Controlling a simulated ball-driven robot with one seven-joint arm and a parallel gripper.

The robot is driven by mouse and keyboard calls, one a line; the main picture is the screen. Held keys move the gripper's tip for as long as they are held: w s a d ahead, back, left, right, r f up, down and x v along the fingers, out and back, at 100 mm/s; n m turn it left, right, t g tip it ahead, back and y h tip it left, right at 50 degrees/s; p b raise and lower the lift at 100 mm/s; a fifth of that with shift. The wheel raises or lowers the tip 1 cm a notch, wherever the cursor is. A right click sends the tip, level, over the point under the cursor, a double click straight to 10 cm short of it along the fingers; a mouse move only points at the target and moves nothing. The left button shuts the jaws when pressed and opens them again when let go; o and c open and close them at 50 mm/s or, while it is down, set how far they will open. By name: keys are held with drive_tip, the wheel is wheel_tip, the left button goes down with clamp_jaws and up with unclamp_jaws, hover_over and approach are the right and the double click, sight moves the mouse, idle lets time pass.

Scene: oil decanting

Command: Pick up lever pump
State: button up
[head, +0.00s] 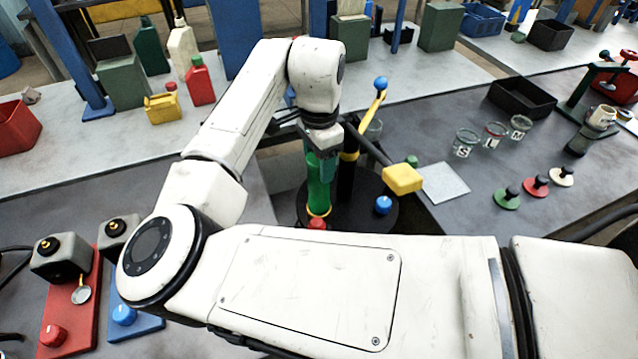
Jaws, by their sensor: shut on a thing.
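My gripper (322,150) points down over a round black stand (365,217) at the middle of the head view. It is shut on the top of an upright green cylinder (318,190), which has a yellow ring near its foot. Close beside it on the right is an upright black cylinder (347,180) with a yellow band. A yellow lever (373,106) with a blue ball rises there, and a dark bar runs out to a yellow block (402,179). I cannot tell which of these parts form one lever pump. The fingertips are partly hidden.
A blue knob (383,205) and red knob (316,223) are by the stand. Right table: black tray (522,97), several glass jars (494,134), grey sheet (444,183). Left bench: red bottle (199,82), yellow can (162,107). My arm covers the front.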

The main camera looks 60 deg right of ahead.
clamp_jaws()
drive_tip(key=shift+r, duration=0.2)
